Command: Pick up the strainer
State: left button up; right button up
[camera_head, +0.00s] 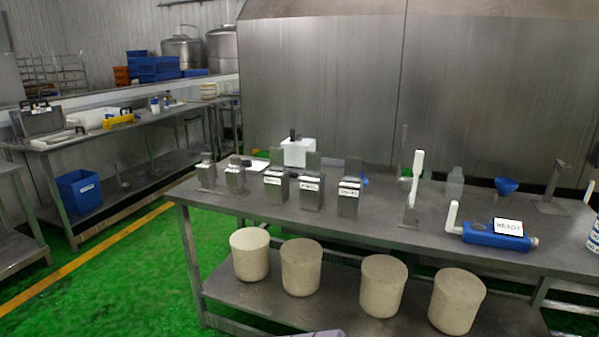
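No item on the steel table (400,228) shows clearly as a strainer. A small blue funnel-shaped item (507,185) stands toward the table's back right; I cannot tell whether it has a mesh. An upright white-handled tool (416,165) stands left of it, its lower end at a small metal holder (408,216). Either could be the strainer.
Several metal boxes (311,192) stand on the table's left half. Several beige drums (301,266) stand on the lower shelf. Green floor (130,275) is open to the left.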

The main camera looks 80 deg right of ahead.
aim_at(236, 175)
jog(key=z, duration=2.3)
jog(key=u, duration=4.95)
jog(key=z, duration=5)
